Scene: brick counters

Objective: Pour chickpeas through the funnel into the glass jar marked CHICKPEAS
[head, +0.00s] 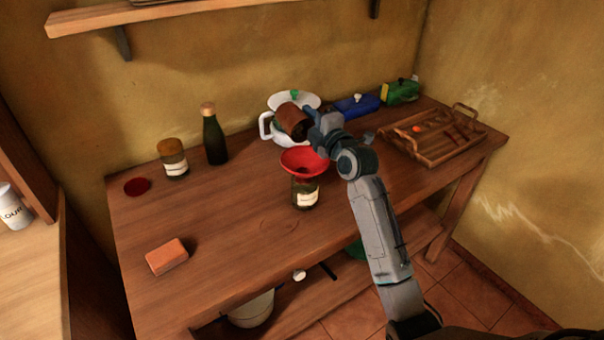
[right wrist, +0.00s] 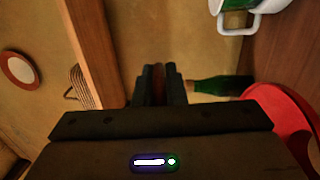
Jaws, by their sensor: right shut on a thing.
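My right gripper (head: 312,124) is shut on a brown cup-like container (head: 291,121), which is tilted on its side above and behind the funnel. Whether chickpeas are in it or falling from it I cannot tell. In the right wrist view a thin brown strip of it (right wrist: 158,85) shows between the fingers (right wrist: 158,82). The red funnel (head: 303,158) sits in the mouth of a glass jar (head: 305,193) with a pale label too small to read. The funnel's rim also shows in the right wrist view (right wrist: 283,112). My left gripper is out of view.
A white jug (head: 266,126) stands behind the held container. A labelled jar (head: 173,159), a green bottle (head: 214,142) and a dark red disc (head: 137,186) are at left. An orange block (head: 166,257) lies in front. A wooden tray (head: 412,152) is at right.

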